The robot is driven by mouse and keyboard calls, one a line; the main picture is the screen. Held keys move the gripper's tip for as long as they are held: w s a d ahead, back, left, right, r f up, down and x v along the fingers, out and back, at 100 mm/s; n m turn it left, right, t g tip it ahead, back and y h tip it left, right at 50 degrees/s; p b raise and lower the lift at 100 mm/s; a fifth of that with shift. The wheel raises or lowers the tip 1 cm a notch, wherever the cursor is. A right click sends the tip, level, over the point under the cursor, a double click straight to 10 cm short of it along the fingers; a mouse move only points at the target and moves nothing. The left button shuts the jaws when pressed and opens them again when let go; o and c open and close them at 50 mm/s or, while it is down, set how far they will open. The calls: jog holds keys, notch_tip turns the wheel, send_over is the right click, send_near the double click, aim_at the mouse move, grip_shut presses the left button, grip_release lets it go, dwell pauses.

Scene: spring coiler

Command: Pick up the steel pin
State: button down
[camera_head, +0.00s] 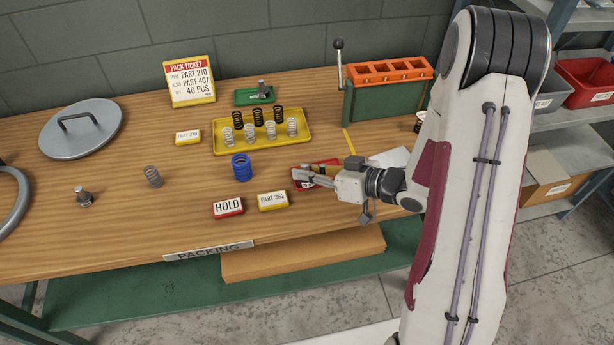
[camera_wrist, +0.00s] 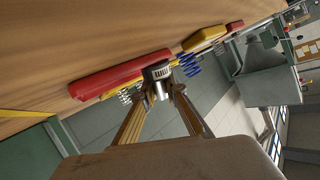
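In the wrist view a small steel pin (camera_wrist: 160,88), with a dark ridged part and a bright shank, shows between the two fingertips of my gripper (camera_wrist: 162,92). The fingers are close on both sides of it; whether they touch it I cannot tell. In the head view my gripper (camera_head: 308,176) is low over a red-edged piece (camera_head: 325,164) at the right front of the bench, and it hides the pin there. The red piece also shows in the wrist view (camera_wrist: 118,76), just behind the pin.
A blue spring (camera_head: 242,167), a HOLD block (camera_head: 228,208) and a PART 352 block (camera_head: 273,201) stand left of my gripper. A yellow tray (camera_head: 270,147) of springs lies behind, a green rack (camera_head: 385,104) behind right. A metal peg (camera_head: 84,198) stands far left.

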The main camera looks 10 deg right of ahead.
aim_at(308, 166)
jog(key=shift+r, duration=0.1)
dwell(0.3)
jog(key=shift+r, duration=4.9)
jog(key=shift+w+d+f, duration=0.1)
jog(key=shift+w+d, duration=0.05)
jog(key=shift+d, duration=0.05)
jog(key=shift+w+d+r+m+t+h, duration=0.9)
jog(key=shift+w+d+m+t+h, duration=1.3)
jog(key=shift+w+d+m+h, duration=3.1)
jog(key=shift+n, duration=0.5)
jog(key=shift+a+r, duration=0.25)
jog(key=shift+a, duration=0.7)
jog(key=shift+a+r, duration=0.25)
jog(key=shift+a, duration=0.75)
jog(key=shift+a+r, duration=0.25)
jog(key=shift+a, duration=0.7)
